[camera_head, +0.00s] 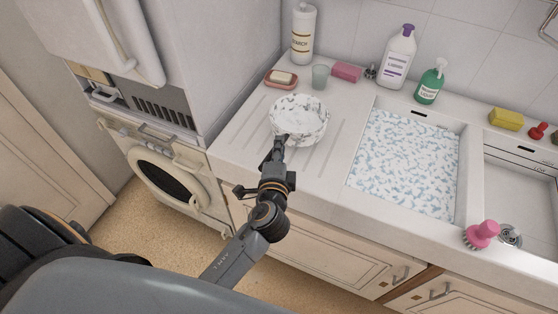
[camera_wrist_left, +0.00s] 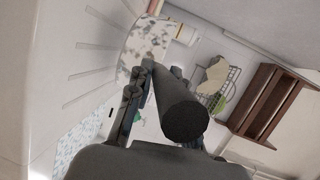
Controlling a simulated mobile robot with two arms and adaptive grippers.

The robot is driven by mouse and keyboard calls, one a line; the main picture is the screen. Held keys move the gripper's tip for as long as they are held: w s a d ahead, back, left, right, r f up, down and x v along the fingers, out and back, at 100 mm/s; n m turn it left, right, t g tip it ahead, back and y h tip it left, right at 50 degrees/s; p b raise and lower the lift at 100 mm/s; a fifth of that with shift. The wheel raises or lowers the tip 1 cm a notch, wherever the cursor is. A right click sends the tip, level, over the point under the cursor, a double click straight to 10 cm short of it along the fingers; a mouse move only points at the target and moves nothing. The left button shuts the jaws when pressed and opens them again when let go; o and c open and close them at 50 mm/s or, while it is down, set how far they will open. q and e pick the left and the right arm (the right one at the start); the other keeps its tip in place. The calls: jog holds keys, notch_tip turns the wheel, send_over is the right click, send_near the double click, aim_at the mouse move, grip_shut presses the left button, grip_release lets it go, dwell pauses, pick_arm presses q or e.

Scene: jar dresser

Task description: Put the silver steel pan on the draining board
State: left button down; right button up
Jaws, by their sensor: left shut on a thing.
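The pan (camera_head: 298,118) is a round bowl shape, pale silver and mottled with white patches like foam. It is over the grooved draining board (camera_head: 246,135), left of the foam-filled sink; I cannot tell whether it touches the board. My left gripper (camera_head: 281,146) is shut on the pan's handle at its near side. In the left wrist view the thick dark handle (camera_wrist_left: 182,108) lies between the fingers (camera_wrist_left: 160,75), with the mottled pan (camera_wrist_left: 148,42) beyond and the board's grooves (camera_wrist_left: 97,46) at the left. My right gripper is not in view.
Behind the pan are a soap dish (camera_head: 281,79), a glass (camera_head: 320,77), a pink sponge (camera_head: 346,71) and a white starch bottle (camera_head: 303,35). The foamy sink (camera_head: 405,165) lies to the right. A tall appliance (camera_head: 215,60) borders the board's left side.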

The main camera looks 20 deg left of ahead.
pick_arm(q)
jog(key=shift+w+a+f, duration=0.25)
jog(key=shift+w+f, duration=0.15)
jog(key=shift+w, duration=0.05)
jog(key=shift+w+f+b, duration=0.15)
jog(key=shift+f+b, duration=0.15)
jog(key=shift+b, duration=0.15)
notch_tip(320, 180, down, 3)
jog(key=b, duration=0.3)
jog(key=shift+w+a+f, duration=0.1)
jog(key=shift+w+f, duration=0.05)
jog(key=shift+f, duration=0.05)
jog(key=shift+r, duration=0.1)
jog(key=c, duration=1.2)
grip_release()
jog(key=shift+f, duration=0.2)
